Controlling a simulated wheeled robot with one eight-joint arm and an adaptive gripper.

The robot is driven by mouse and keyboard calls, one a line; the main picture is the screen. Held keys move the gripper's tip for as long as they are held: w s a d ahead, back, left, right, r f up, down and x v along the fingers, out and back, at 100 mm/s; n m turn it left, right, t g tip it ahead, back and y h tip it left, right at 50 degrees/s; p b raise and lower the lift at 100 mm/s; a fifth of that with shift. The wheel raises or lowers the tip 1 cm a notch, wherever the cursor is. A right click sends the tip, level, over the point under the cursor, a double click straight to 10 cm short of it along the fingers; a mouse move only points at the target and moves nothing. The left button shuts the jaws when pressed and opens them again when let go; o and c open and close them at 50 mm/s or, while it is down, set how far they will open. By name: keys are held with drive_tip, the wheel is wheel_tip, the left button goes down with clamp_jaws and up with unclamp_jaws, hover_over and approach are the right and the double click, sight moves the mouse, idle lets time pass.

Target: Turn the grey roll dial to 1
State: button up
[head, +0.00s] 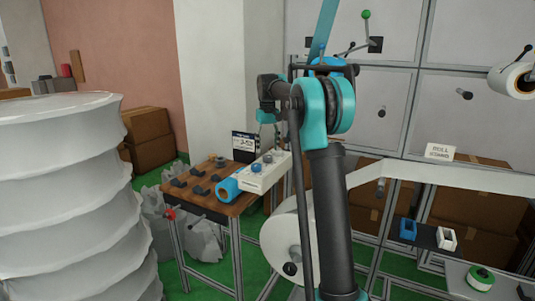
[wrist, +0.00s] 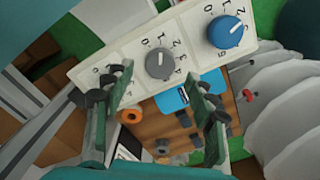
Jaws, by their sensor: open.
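The white control panel (head: 264,181) sits on the wooden table in the head view and crosses the top of the wrist view (wrist: 120,62). The grey dial (wrist: 159,63) is at the panel's middle, with numbers 0 to 4 printed around it. Its pale mark is on the upper side, but too small to read exactly. A blue dial (wrist: 226,31) is to its right. A dark dial at the left is partly hidden by a finger. My gripper (wrist: 162,82) is open and empty, its fingers apart on either side below the grey dial; contact cannot be told.
A white roll (head: 283,243) is close to the table's right, and a large ribbed white stack (head: 65,190) fills the left.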

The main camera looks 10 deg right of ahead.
sight(267, 156)
wheel_tip(267, 156, up, 8)
drive_tip(key=shift+r, duration=0.15)
idle(0.4)
